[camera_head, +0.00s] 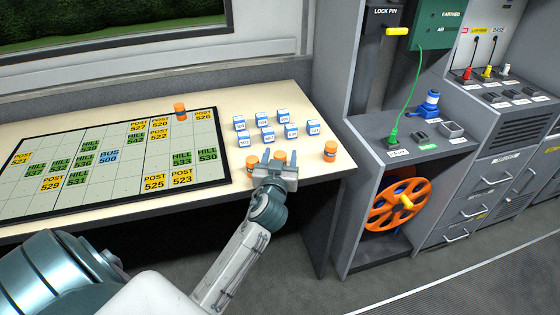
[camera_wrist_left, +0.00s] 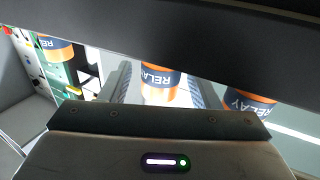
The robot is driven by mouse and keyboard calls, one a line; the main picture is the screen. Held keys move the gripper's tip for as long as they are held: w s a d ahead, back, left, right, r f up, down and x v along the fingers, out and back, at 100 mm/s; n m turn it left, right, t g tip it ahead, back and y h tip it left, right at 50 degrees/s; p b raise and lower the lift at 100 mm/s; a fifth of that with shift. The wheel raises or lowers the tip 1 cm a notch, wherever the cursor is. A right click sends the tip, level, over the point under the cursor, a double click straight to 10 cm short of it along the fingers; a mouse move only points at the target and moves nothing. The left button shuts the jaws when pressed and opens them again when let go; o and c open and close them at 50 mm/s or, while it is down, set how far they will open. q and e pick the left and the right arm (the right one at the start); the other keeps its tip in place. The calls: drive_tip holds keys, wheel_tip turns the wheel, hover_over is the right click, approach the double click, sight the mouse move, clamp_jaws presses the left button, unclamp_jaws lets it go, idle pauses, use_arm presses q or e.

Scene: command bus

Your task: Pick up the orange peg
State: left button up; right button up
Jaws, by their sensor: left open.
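Several short orange pegs with a dark band stand on the table. One orange peg (camera_head: 280,156) is between the fingers of my left gripper (camera_head: 279,162), partly hidden in the head view. In the left wrist view the band of this peg (camera_wrist_left: 159,82) reads RELAY, and the open fingers lie on either side of it. I cannot tell whether they touch it. My right gripper is not in view.
Several white and blue labelled blocks (camera_head: 265,121) stand behind the gripper. The map board (camera_head: 100,190) with yellow and green labels covers the left of the table (camera_head: 310,105). A grey cabinet with an orange cable reel (camera_head: 385,213) stands to the right.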

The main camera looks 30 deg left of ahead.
use_arm(q)
drive_tip(key=c, duration=1)
drive_tip(key=shift+c, duration=0.2)
